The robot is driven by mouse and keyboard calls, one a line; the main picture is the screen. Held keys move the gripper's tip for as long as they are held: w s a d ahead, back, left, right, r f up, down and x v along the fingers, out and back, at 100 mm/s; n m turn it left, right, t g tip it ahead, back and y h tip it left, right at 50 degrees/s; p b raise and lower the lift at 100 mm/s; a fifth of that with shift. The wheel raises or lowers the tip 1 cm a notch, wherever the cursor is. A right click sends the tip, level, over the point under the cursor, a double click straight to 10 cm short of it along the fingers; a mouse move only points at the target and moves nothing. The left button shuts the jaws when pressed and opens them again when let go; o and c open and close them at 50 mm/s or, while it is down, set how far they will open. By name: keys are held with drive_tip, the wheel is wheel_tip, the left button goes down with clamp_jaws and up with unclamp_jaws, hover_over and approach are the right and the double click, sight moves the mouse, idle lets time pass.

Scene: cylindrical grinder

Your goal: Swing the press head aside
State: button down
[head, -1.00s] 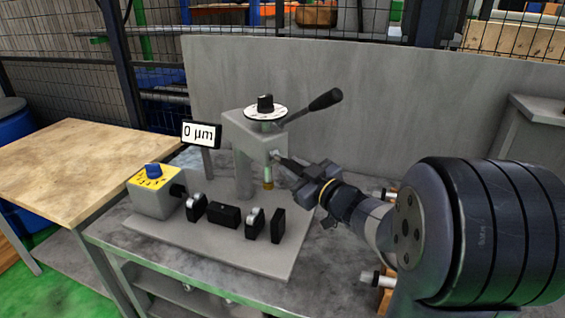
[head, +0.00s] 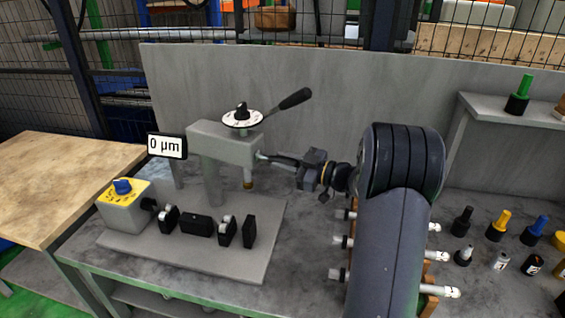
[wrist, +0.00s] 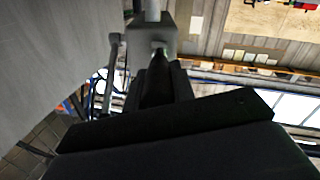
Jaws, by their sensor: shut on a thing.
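The press head (head: 222,145) is a grey block on top of a grey column (head: 212,182). It bears a white dial with a black knob (head: 242,114) and a lever with a black grip (head: 292,98). My gripper (head: 273,158) comes in from the right and is shut on a short handle (head: 261,156) at the head's right end. In the wrist view the head (wrist: 153,38) is just beyond my dark fingers (wrist: 157,84), which mostly hide the handle.
The grinder base (head: 185,258) carries a yellow-topped control box (head: 124,200) and several black blocks. A display (head: 166,146) reads 0 µm. A rack with white-tipped rods (head: 428,290) and several coloured-handled tools (head: 498,224) stand at right. A grey panel (head: 350,95) is behind.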

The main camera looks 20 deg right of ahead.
drive_tip(key=shift+r, duration=0.15)
drive_tip(key=c, duration=1.2)
unclamp_jaws()
drive_tip(key=shift+a, duration=0.1)
drive_tip(key=b+v, duration=0.1)
drive_tip(key=v, duration=0.9)
drive_tip(key=shift+s+d+b, duration=0.25)
drive_tip(key=shift+d+b, duration=0.05)
drive_tip(key=shift+b, duration=0.05)
drive_tip(key=p+x, duration=0.1)
drive_tip(key=x, duration=0.9)
drive_tip(key=shift+w+a+p, duration=0.25)
drive_tip(key=shift+a+p, duration=0.05)
drive_tip(key=shift+p, duration=0.05)
